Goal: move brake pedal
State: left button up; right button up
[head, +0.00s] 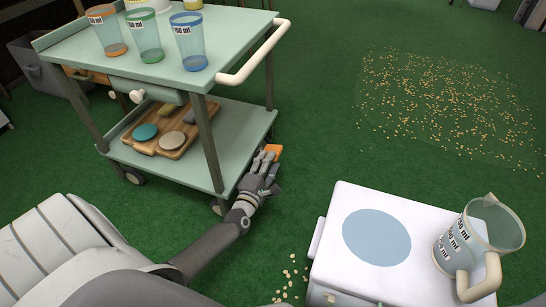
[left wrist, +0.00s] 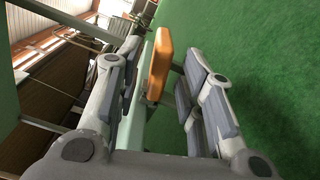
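The orange brake pedal (head: 273,150) sticks out low at the near right corner of the green cart (head: 240,140), by its lower shelf. My left gripper (head: 266,163) reaches down to it from the near side. In the left wrist view the gripper (left wrist: 160,78) is open, with its fingers on either side of the orange pedal (left wrist: 160,60). Gaps show between the pedal and the fingers, so it is not gripped. A caster wheel (head: 219,206) shows under the cart near the gripper. My right gripper is not in view.
Cups with blue (head: 189,42), green (head: 144,38) and orange (head: 107,32) rims stand on the cart's top. A wooden board (head: 172,143) with discs lies on its lower shelf. A white box (head: 345,255) and a jug (head: 462,240) are at right. Pellets (head: 450,105) litter the green floor.

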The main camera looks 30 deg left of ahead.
aim_at(277, 146)
pick_arm(q)
jog(key=b+x, duration=0.1)
jog(key=x, duration=0.3)
jog(key=shift+w+b, duration=0.3)
jog(key=shift+w, duration=0.1)
grip_shut()
